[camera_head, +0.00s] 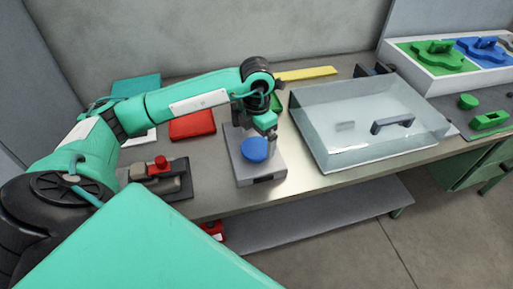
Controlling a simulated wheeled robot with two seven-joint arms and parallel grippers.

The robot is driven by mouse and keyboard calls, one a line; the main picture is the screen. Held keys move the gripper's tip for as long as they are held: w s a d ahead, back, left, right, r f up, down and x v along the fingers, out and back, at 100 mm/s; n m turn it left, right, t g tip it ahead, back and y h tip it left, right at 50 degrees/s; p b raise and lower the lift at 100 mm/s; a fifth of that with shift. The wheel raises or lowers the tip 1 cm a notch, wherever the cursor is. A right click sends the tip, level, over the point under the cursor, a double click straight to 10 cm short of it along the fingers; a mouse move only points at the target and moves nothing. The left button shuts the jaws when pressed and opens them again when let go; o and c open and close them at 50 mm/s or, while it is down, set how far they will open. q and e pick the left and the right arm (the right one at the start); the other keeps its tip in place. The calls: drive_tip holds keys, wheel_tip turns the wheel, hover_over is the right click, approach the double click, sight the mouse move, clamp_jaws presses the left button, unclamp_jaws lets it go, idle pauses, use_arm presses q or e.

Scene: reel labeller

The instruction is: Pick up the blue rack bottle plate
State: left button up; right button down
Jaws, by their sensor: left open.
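A round blue disc (254,150) lies on a grey box-like device (243,174) in the middle of the table. A blue plate with a raised handle (484,48) lies in the white tray at the upper right, beside a similar green plate (438,56). I cannot tell from the picture which blue piece is the bottle plate. My left gripper (271,134) is open and points down just above the right rim of the blue disc; its fingertips are small, and whether they touch the disc is unclear. My right gripper is not in view.
A clear lidded box with a dark handle (392,124) stands right of the device. A red block (192,124), a yellow strip (306,73) and a dark fixture with a red knob (160,168) lie on the table. The white tray (440,88) is at the right.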

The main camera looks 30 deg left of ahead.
sight(256, 147)
use_arm(q)
drive_tip(key=f, duration=0.1)
drive_tip(key=f+p, duration=0.1)
drive_tip(key=f, duration=0.1)
drive_tip(key=shift+s+f, duration=0.2)
drive_tip(key=shift+f, duration=0.5)
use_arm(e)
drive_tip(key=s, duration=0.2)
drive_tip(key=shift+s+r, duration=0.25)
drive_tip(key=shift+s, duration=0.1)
use_arm(q)
drive_tip(key=shift+c, duration=0.2)
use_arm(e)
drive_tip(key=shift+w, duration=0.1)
use_arm(q)
drive_tip(key=c, duration=1)
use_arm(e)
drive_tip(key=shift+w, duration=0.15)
use_arm(q)
drive_tip(key=shift+r, duration=0.1)
